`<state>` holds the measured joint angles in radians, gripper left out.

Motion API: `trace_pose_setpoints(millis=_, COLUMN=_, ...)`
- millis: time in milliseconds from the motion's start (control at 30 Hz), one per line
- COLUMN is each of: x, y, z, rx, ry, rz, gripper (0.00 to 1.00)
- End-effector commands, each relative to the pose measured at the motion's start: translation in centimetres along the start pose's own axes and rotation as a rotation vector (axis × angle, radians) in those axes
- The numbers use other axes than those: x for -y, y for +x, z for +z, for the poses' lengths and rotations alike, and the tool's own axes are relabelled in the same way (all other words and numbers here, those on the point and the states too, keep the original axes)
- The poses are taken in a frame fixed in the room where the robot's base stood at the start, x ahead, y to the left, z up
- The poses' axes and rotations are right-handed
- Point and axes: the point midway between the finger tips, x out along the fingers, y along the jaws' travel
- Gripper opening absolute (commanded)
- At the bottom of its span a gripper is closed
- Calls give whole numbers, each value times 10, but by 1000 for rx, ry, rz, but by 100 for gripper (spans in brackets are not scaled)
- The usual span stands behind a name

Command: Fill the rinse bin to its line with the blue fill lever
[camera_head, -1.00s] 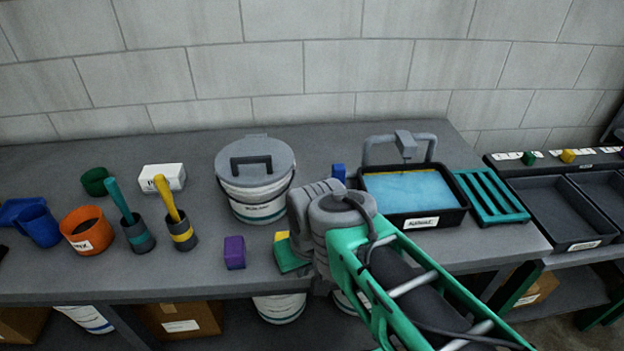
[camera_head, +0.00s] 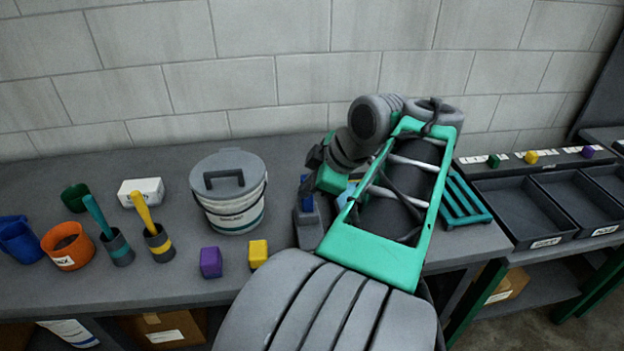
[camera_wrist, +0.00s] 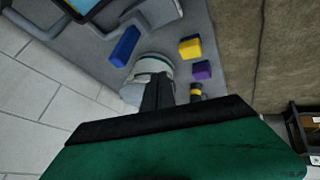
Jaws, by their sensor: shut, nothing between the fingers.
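The blue fill lever (camera_head: 307,192) stands upright on a grey base right of the lidded bucket; it also shows in the wrist view (camera_wrist: 125,46). The rinse bin is a black-rimmed tray with blue water. In the head view my arm hides nearly all of it, with a sliver of blue (camera_head: 347,196) showing. Its corner (camera_wrist: 82,10) shows at the top left of the wrist view. Its fill line is not visible. My gripper (camera_wrist: 158,92) is shut and empty. In the head view it is partly hidden, above and close to the lever; I cannot tell if it touches.
A white bucket (camera_head: 232,205) with a grey lid stands left of the lever. Purple (camera_head: 210,262) and yellow (camera_head: 258,253) blocks lie near the front edge. A teal rack (camera_head: 462,203) lies right of my arm. Cups and brushes stand at the left.

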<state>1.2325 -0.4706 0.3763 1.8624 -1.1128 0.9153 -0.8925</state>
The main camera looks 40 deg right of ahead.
Motion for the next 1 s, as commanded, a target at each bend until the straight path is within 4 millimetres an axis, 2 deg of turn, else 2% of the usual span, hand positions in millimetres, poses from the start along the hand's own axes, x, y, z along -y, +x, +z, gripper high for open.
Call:
trace_pose_setpoints(millis=33, x=-9, y=-19, z=17, rx=-1, ry=-39, rz=24, gripper=0)
trace_pose_setpoints(millis=100, x=-12, y=-36, z=31, rx=-4, ry=-102, rz=43, gripper=0)
trace_pose_setpoints(millis=200, x=-13, y=-46, z=41, rx=-6, ry=-153, rz=54, gripper=0)
trace_pose_setpoints(millis=267, x=-13, y=-45, z=42, rx=-9, ry=-165, rz=55, gripper=0)
trace_pose_setpoints(millis=367, x=-13, y=-33, z=41, rx=-11, ry=-168, rz=54, gripper=0)
trace_pose_setpoints(millis=767, x=-17, y=51, z=39, rx=-10, ry=-165, rz=50, gripper=0)
trace_pose_setpoints(millis=1000, x=-49, y=66, z=35, rx=-8, ry=-164, rz=54, gripper=0)
